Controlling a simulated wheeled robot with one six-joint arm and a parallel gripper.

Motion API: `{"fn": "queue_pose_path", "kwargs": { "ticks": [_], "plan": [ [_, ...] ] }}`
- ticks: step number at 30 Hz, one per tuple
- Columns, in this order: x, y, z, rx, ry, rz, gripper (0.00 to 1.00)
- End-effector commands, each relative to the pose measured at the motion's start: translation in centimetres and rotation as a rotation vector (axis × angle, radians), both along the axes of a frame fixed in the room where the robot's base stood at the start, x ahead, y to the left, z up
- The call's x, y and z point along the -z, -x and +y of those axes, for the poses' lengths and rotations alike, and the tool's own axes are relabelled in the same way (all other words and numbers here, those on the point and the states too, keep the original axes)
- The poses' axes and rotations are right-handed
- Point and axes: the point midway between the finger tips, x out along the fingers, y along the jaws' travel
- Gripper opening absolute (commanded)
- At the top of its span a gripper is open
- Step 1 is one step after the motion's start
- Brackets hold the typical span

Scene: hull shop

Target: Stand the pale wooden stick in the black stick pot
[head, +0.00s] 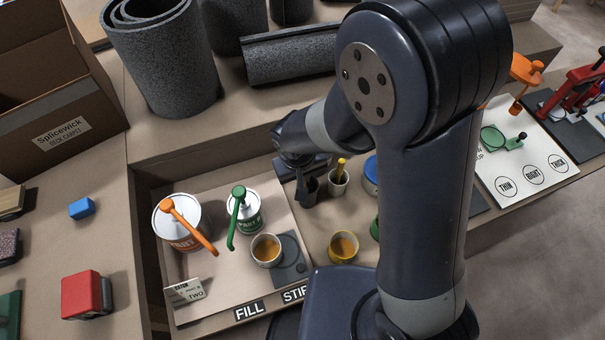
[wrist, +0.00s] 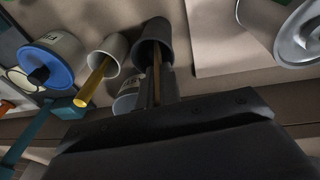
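The black stick pot (wrist: 151,30) shows at the top middle of the wrist view, its mouth facing my gripper. The pale wooden stick (wrist: 156,77) lies between the fingers of my gripper (wrist: 156,92), which look shut on it. Its far end reaches into the mouth of the black pot; whether it touches the bottom is hidden. In the head view the black pot (head: 307,191) stands on the bench just below my gripper (head: 302,172), and the stick cannot be made out there.
Beside the black pot stands a pale pot (head: 338,183) holding a yellow-handled stick. A cup of amber liquid (head: 343,247), a blue-lidded tin (head: 371,175) and a tin with a green pump (head: 244,210) are close by. A raised bench edge runs behind.

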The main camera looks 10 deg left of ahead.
Motion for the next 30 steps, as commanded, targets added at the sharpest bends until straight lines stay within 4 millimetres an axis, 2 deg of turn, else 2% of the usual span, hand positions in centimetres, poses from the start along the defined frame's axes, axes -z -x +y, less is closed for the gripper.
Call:
{"fn": "queue_pose_path", "kwargs": {
  "ticks": [5,6,14,20,30],
  "plan": [
    [-0.01,-0.01,0.01,0.0,0.0,0.0,0.0],
    [-0.01,-0.01,0.01,0.0,0.0,0.0,0.07],
    [-0.01,-0.01,0.01,0.0,0.0,0.0,0.28],
    [-0.01,-0.01,0.01,0.0,0.0,0.0,0.32],
    [-0.01,-0.01,0.01,0.0,0.0,0.0,0.59]
  ]
}}
